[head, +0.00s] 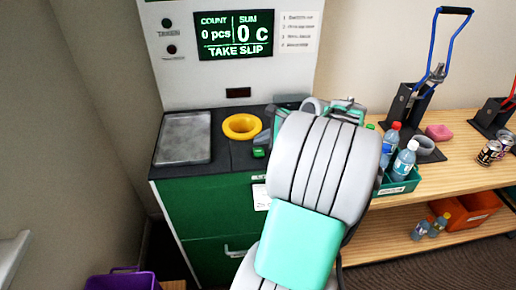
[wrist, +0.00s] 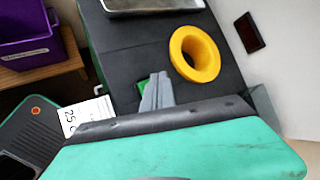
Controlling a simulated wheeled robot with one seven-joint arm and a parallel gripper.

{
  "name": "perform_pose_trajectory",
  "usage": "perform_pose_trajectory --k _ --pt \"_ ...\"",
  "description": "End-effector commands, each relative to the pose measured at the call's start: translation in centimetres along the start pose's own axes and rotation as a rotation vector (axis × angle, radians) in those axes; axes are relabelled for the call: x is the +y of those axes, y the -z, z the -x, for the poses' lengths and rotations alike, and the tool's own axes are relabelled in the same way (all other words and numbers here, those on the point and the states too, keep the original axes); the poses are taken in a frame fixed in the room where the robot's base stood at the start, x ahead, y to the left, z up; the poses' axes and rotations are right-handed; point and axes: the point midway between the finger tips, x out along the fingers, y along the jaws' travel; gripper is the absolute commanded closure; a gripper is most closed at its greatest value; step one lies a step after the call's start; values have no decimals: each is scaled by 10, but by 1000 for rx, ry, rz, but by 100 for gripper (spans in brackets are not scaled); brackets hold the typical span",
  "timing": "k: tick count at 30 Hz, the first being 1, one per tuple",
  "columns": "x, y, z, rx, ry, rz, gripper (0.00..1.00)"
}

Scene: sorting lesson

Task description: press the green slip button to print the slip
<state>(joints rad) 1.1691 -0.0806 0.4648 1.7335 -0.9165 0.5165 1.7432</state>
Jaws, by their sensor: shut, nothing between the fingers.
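The green slip button (head: 258,152) is on the dark top of the machine, below the yellow ring. In the wrist view the button (wrist: 142,88) is partly hidden by my gripper (wrist: 158,80), whose shut, empty fingers are right at it. I cannot tell if they touch it. In the head view my arm covers most of my gripper. The machine's display (head: 236,35) reads 0 pcs, 0 c and TAKE SLIP. A white printed slip (head: 262,197) shows at the machine's green front; in the wrist view the slip (wrist: 86,115) reads "25 c".
A yellow ring-shaped opening (head: 242,127) and a grey metal tray (head: 183,138) are on the machine top. A purple crate (head: 122,281) stands at lower left. At right, a wooden bench (head: 450,172) holds bottles in a green crate (head: 400,184), cans and a blue-handled press (head: 432,75).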

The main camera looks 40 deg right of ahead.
Motion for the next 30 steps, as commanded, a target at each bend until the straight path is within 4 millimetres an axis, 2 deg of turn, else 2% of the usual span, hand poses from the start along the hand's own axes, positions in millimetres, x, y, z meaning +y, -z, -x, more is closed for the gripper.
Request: perform_pose_trajectory --k 1,12,30 --pt "-6 -6 8 0 0 0 100" --pt "-20 -21 28 0 0 -1 100" --pt "-20 -20 27 0 0 0 100"
